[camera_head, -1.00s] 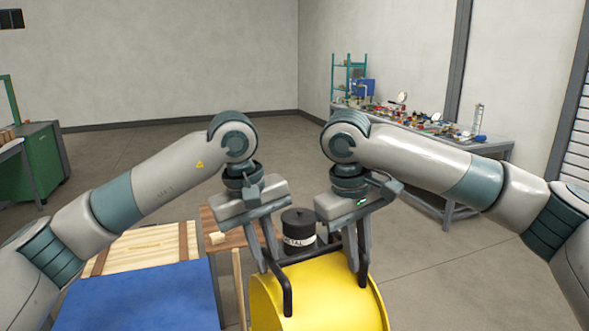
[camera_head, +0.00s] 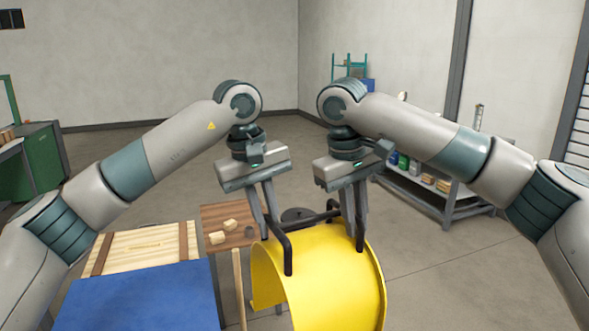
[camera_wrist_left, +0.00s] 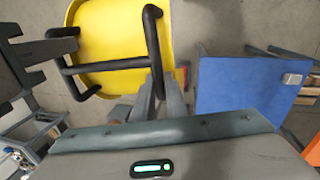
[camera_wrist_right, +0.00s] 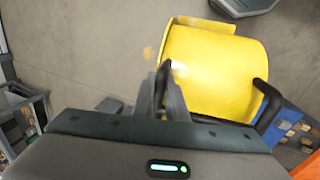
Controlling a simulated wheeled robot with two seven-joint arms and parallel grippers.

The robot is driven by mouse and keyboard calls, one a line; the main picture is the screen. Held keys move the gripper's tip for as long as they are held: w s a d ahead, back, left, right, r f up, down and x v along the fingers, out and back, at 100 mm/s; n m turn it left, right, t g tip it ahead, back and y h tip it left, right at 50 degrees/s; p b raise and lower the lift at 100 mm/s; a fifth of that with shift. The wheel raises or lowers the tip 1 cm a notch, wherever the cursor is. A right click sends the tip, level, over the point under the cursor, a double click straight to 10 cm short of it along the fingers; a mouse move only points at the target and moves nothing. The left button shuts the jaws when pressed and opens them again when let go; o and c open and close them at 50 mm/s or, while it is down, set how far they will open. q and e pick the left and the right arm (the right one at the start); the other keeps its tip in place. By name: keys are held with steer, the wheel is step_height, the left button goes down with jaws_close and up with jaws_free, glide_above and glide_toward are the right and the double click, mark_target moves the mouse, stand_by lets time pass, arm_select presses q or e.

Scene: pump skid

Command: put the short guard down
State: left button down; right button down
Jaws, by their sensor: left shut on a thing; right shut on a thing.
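The short guard (camera_head: 335,275) is a yellow arched shell with black bar handles, held up in front of me in the head view. Its hollow underside shows at the left. My left gripper (camera_head: 271,231) is shut on the guard's left handle bar. My right gripper (camera_head: 354,238) is shut on its right handle bar. The guard also shows in the left wrist view (camera_wrist_left: 110,40), beyond the left fingers, and in the right wrist view (camera_wrist_right: 210,70). The fingertips' exact contact on the bars is partly hidden.
A blue-topped surface (camera_head: 140,300) and a pale wooden crate top (camera_head: 145,248) lie left of the guard. A brown wooden table (camera_head: 222,214) with small wooden blocks stands behind. A grey shelf bench (camera_head: 440,200) is at back right. Floor right of the guard is clear.

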arm_select(q)
steer(key=shift+a+r, duration=0.1)
steer(key=shift+r, duration=0.05)
arm_select(e)
steer(key=shift+s+d+r, duration=0.1)
steer(key=shift+r, duration=0.05)
